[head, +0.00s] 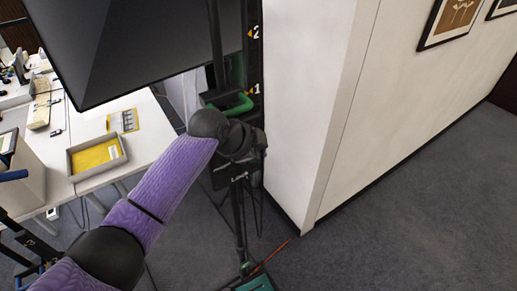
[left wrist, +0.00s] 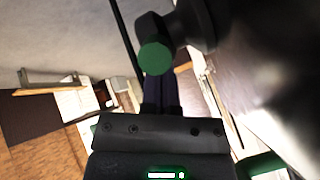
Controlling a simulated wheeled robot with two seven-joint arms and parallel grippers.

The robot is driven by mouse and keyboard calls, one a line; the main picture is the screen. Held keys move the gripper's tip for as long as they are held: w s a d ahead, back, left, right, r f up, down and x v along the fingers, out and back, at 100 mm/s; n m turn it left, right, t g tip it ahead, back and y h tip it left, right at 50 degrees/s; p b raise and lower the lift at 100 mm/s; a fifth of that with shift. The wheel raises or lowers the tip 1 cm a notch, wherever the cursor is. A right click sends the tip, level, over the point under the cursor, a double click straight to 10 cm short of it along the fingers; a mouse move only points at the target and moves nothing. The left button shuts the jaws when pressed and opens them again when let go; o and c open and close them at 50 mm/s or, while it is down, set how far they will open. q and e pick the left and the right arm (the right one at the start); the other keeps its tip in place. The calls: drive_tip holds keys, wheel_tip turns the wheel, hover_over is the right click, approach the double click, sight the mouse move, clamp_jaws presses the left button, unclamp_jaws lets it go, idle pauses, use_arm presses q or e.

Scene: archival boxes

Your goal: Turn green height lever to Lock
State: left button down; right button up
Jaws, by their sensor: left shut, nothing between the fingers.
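The green height lever (head: 238,103) sticks out on the dark upright stand below the large dark screen, just above my left gripper. My left gripper (head: 248,145) is in front of the stand's post, and its dark body hides part of the post. In the left wrist view my left gripper's fingers (left wrist: 160,97) are together with nothing between them. A round green end (left wrist: 155,57) on a dark part shows just beyond the fingertips. A small white label (head: 238,177), seemingly a lock mark, is on the post below the gripper. Whether the fingers touch the lever is unclear. My right gripper is not visible.
The large dark screen (head: 150,45) hangs over the upper left. A white wall corner (head: 310,130) stands close to the right of the stand. A table with a grey tray (head: 97,157) is at left. Grey carpet (head: 420,200) is free at right.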

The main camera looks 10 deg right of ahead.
use_arm(q)
drive_tip(key=s+a+r+p, duration=0.1)
drive_tip(key=s+a+r, duration=0.3)
drive_tip(key=r, duration=0.5)
drive_tip(key=shift+s+r+p, duration=0.35)
drive_tip(key=shift+s+p, duration=0.05)
drive_tip(key=shift+s, duration=0.2)
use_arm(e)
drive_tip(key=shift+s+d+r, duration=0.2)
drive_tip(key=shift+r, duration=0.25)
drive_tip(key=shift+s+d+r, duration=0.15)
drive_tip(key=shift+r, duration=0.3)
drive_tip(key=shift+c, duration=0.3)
